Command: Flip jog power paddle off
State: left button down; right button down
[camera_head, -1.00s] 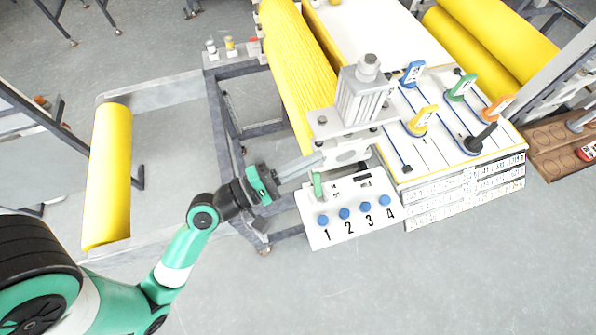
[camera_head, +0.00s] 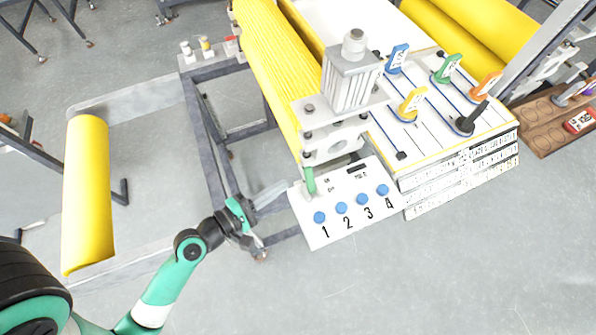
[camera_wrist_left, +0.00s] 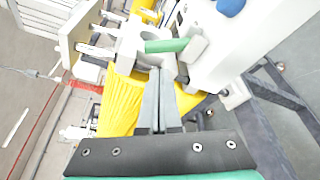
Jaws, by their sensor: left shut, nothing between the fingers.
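The paddle (camera_head: 310,180) is a small green lever on the left end of a white control panel (camera_head: 325,236). It stands up from the panel. In the left wrist view the green paddle (camera_wrist_left: 167,45) lies just beyond my fingertips, in a pale mount. My left gripper (camera_head: 286,185) is shut and empty, to the left of the paddle, with a small gap seen from the head. Its fingers (camera_wrist_left: 159,72) are together in the wrist view. The small print by the paddle is too small to read. My right gripper is not in view.
Several blue knobs (camera_head: 342,208), numbered, sit along the panel's front. A grey metal bracket with a motor (camera_head: 350,80) stands behind the paddle. A yellow roll (camera_head: 270,75) lies behind it. Slider tracks with coloured tags (camera_head: 413,103) are at right. Open floor lies in front.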

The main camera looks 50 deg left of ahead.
aim_at(310, 180)
pick_arm(q)
jog(key=w+f+p, duration=0.1)
jog(key=w, duration=0.5)
jog(key=shift+w, duration=0.4)
